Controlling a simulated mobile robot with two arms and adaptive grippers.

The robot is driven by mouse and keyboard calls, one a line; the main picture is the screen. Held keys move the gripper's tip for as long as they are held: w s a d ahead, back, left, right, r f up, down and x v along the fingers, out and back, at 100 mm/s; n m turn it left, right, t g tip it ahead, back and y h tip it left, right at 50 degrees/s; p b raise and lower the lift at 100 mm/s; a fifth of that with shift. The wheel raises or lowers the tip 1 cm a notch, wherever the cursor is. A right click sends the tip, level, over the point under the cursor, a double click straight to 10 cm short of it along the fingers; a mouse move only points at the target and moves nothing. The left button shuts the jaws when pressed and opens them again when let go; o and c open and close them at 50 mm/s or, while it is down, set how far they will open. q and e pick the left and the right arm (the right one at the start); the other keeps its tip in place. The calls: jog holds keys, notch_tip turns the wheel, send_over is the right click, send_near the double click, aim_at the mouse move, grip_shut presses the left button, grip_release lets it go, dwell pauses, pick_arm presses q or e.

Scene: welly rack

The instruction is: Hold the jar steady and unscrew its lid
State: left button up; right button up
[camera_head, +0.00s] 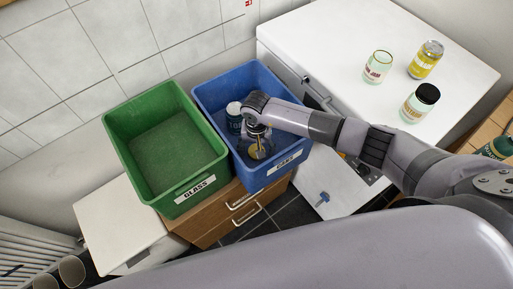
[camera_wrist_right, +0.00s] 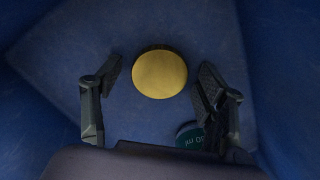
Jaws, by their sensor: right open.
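My right gripper (camera_head: 260,146) reaches down into the blue bin (camera_head: 207,98). It is open. In the right wrist view its fingers (camera_wrist_right: 160,82) stand apart on either side of a round gold lid (camera_wrist_right: 160,75), with gaps on both sides. The lid appears to lie in the bin; it also shows in part in the head view (camera_head: 254,154). A jar with a black lid (camera_head: 420,104) stands upright on the white top (camera_head: 330,36). A glass jam jar (camera_head: 378,68) stands near it and seems to have no lid. My left gripper is out of view.
A teal and white can (camera_head: 234,117) is in the blue bin, close to my right gripper; part of it shows in the wrist view (camera_wrist_right: 188,137). A yellow can (camera_head: 426,60) stands behind the black-lidded jar. The green bin (camera_head: 165,145), labelled GLASS, looks empty.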

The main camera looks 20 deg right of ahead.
jog(key=shift+r, duration=0.15)
notch_tip(320, 180, up, 12)
jog(key=b, duration=0.1)
dwell(0.5)
